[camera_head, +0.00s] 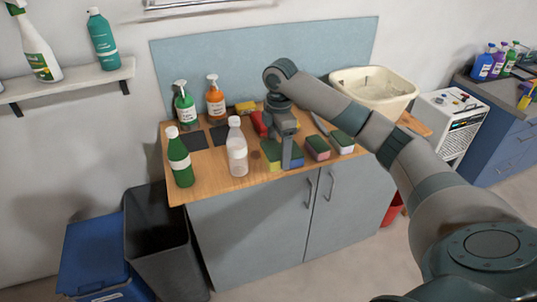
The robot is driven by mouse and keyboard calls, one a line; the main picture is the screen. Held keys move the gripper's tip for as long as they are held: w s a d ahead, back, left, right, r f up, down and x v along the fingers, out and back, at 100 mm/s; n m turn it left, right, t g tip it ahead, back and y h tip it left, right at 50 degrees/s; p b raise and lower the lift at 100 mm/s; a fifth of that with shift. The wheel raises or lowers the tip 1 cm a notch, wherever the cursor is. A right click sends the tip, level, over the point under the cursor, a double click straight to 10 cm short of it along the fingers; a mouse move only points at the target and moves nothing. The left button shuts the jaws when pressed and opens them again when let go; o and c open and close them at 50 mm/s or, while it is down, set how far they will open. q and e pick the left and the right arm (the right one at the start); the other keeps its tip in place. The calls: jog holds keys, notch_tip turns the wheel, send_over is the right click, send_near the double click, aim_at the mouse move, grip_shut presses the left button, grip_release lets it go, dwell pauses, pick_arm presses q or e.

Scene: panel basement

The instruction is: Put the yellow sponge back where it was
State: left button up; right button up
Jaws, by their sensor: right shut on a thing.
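The yellow sponge with a green top (271,153) is at the front middle of the wooden counter. My right gripper (287,158) points down at its right side and is shut on it; the fingers hide part of it. I cannot tell whether the sponge touches the counter. A blue sponge with a green top (297,158) is just right of the fingers, close beside it. My left gripper is out of view.
Right of the fingers are a pink sponge (318,148) and another green-topped sponge (342,142). A clear bottle (237,151) and a green bottle (180,160) stand to the left. Pump bottles (215,99) stand behind. A cream basin (374,88) is at the right.

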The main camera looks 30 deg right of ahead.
aim_at(270, 146)
jog(key=w+f, duration=0.1)
jog(key=w, duration=0.1)
jog(key=w+f+p, duration=0.1)
jog(key=w, duration=0.1)
jog(key=w+d+f, duration=0.1)
jog(key=w, duration=0.1)
jog(key=shift+f+p, duration=0.15)
jog(key=shift+p, duration=0.2)
jog(key=shift+w+d+f, duration=0.1)
jog(key=shift+w+f, duration=0.3)
jog(key=shift+w, duration=0.05)
jog(key=shift+f+p, duration=1)
jog(key=shift+f, duration=1)
jog(key=shift+f, duration=0.1)
jog(key=o, duration=1)
